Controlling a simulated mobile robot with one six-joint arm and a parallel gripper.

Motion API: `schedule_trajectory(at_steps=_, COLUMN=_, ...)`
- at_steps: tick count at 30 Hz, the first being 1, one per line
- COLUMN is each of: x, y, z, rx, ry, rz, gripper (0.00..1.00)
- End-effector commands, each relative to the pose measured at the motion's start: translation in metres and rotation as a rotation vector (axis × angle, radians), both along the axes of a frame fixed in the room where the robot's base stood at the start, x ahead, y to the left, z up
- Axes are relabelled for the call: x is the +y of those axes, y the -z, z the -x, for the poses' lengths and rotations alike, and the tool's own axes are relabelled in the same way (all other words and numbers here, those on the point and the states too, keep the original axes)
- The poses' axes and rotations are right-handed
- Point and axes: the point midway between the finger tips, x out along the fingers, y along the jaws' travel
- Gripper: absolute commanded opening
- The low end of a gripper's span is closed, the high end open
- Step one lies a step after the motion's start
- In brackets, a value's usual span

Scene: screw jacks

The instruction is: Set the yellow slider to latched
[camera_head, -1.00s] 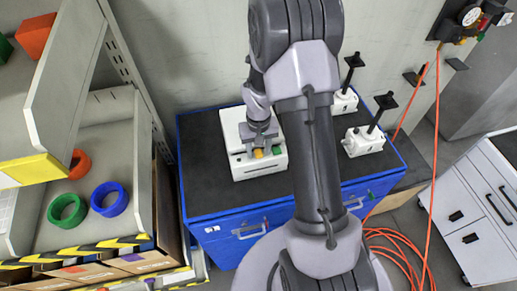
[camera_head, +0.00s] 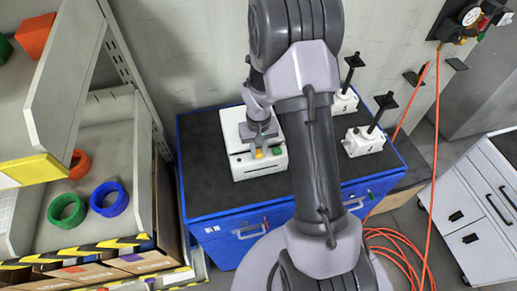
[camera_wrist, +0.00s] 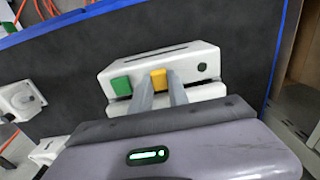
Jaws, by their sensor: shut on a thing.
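The white box (camera_head: 240,173) stands on the dark top of a blue cabinet. Its yellow slider (camera_head: 259,153) shows just under my gripper (camera_head: 263,145). In the wrist view the yellow slider (camera_wrist: 159,77) sits upright in the slot of the box (camera_wrist: 150,62), between a green block and a small dark round mark. My gripper's two fingers (camera_wrist: 161,91) reach it from the near side and are shut on it. The fingers hide its lower part. No latched mark is readable.
The green block (camera_wrist: 120,86) stands left of the yellow slider with a small gap. Two white screw jacks (camera_head: 363,141) with black handles stand to the right on the cabinet top (camera_head: 205,195). A shelf (camera_head: 95,140) with coloured rings stands at the left. An orange hose (camera_head: 435,150) hangs at the right.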

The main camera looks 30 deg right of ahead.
Motion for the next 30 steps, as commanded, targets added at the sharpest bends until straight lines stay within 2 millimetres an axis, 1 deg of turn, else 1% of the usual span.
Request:
schedule_trajectory(at_steps=20, x=0.0, y=-0.001, z=-0.001, rx=-0.002, ry=0.0, rz=0.001, gripper=0.0)
schedule_trajectory(at_steps=23, x=0.006, y=0.0, z=-0.003, rx=-0.003, ry=-0.002, rz=0.001, gripper=0.0)
schedule_trajectory(at_steps=27, x=0.025, y=0.001, z=-0.009, rx=-0.004, ry=-0.003, rz=0.001, gripper=0.0)
schedule_trajectory(at_steps=30, x=0.033, y=0.0, z=-0.01, rx=-0.004, ry=-0.002, rz=0.001, gripper=0.0)
